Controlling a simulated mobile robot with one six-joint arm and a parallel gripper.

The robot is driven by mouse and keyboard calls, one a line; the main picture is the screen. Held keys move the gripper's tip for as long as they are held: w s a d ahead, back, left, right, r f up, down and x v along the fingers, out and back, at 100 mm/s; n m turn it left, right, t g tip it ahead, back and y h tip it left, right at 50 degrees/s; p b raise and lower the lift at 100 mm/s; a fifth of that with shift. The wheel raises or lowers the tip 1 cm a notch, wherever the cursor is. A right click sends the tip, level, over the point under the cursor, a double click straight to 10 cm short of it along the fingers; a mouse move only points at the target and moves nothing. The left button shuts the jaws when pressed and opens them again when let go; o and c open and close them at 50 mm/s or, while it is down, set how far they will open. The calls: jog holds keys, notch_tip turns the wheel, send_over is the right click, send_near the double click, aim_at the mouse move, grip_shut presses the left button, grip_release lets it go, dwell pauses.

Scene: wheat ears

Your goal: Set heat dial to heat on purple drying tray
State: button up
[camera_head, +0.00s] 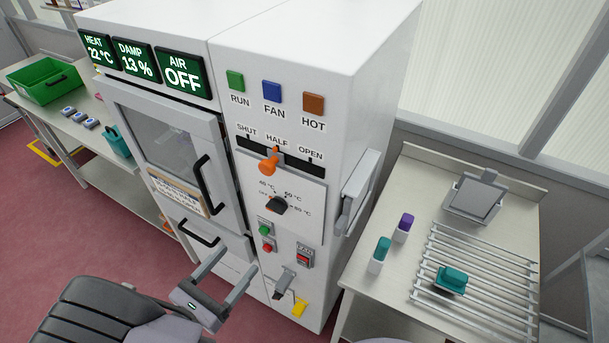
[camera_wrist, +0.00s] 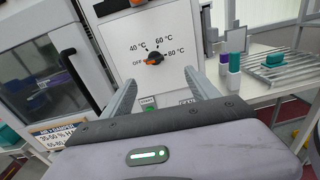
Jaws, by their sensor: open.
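The heat dial (camera_head: 278,205) is a black knob on the white cabinet's front panel, marked OFF, 40, 60 and 80 °C. In the wrist view the dial (camera_wrist: 154,58) has an orange mark on its left side, toward OFF. My gripper (camera_head: 238,258) is open and empty, in front of the cabinet and below and left of the dial. In the wrist view my gripper's fingers (camera_wrist: 162,76) point toward the panel, with the dial between and beyond their tips, not touched. I make out no purple tray.
Above the dial is an orange lever (camera_head: 268,166) near HALF. Green and red buttons (camera_head: 265,238) lie below it. A glass-door chamber (camera_head: 165,140) stands left. The right bench (camera_head: 385,295) holds a rack (camera_head: 480,305), a purple-capped bottle (camera_head: 403,228) and a teal-capped bottle (camera_head: 380,256).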

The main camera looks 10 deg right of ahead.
aim_at(273, 210)
jog(key=shift+n+t, duration=0.3)
jog(key=shift+n, duration=0.1)
jog(key=x, duration=1.1)
jog(key=a+f+x, duration=0.1)
jog(key=x, duration=0.5)
jog(key=shift+w+d, duration=0.1)
jog(key=shift+w, duration=0.3)
jog(key=c, duration=1.4)
jog(key=shift+o, duration=0.2)
jog(key=shift+b, duration=0.3)
